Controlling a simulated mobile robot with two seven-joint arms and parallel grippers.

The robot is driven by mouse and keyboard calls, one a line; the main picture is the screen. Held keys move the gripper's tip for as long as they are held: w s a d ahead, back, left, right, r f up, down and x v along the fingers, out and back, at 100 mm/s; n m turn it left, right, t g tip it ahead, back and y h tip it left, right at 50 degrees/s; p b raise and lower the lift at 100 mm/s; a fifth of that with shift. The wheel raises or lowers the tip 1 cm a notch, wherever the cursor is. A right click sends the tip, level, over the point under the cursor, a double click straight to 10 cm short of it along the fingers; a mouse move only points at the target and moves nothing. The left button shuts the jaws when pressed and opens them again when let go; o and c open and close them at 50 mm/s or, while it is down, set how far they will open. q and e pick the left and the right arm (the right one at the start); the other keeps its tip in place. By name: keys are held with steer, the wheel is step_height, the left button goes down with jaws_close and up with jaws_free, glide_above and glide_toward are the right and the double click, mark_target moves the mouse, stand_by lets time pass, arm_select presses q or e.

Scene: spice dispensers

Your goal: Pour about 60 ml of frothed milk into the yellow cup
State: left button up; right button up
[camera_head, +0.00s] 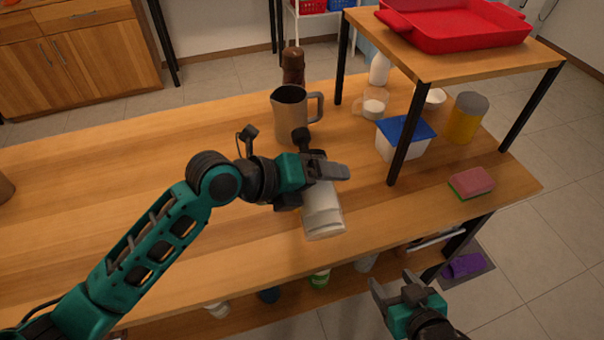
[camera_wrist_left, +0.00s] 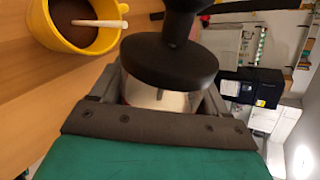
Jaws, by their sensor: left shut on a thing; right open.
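My left gripper (camera_head: 325,178) is shut on a pale, roughly cylindrical vessel (camera_head: 323,212) above the near part of the table. In the left wrist view the vessel (camera_wrist_left: 160,97) sits between the fingers under a round black lid (camera_wrist_left: 170,62) with a stem. Its contents are hidden, and its exact tilt is hard to tell. The yellow cup (camera_wrist_left: 50,33) shows in the left wrist view, apart from the vessel, with dark brown contents and a pale stick. I cannot make out the cup in the head view. My right gripper (camera_head: 393,284) is open and empty, off the table's front edge.
A metal pitcher (camera_head: 289,118) and a brown mill (camera_head: 293,68) stand behind my left gripper. A blue-lidded box (camera_head: 404,140), a yellow canister (camera_head: 467,118) and a sponge (camera_head: 472,182) are at right, near the raised shelf (camera_head: 430,68). The table's left part (camera_head: 90,180) is mostly clear.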

stand_by(1.1)
arm_select(q)
steer(key=shift+s+f+m+t+b, duration=0.1)
steer(key=shift+s+m+t+b, duration=0.1)
steer(key=shift+m+t+b, duration=0.75)
steer(key=shift+w+r+n, duration=0.1)
steer(key=shift+r+n, duration=0.1)
steer(key=shift+n, duration=0.05)
steer(key=shift+d+f, duration=0.1)
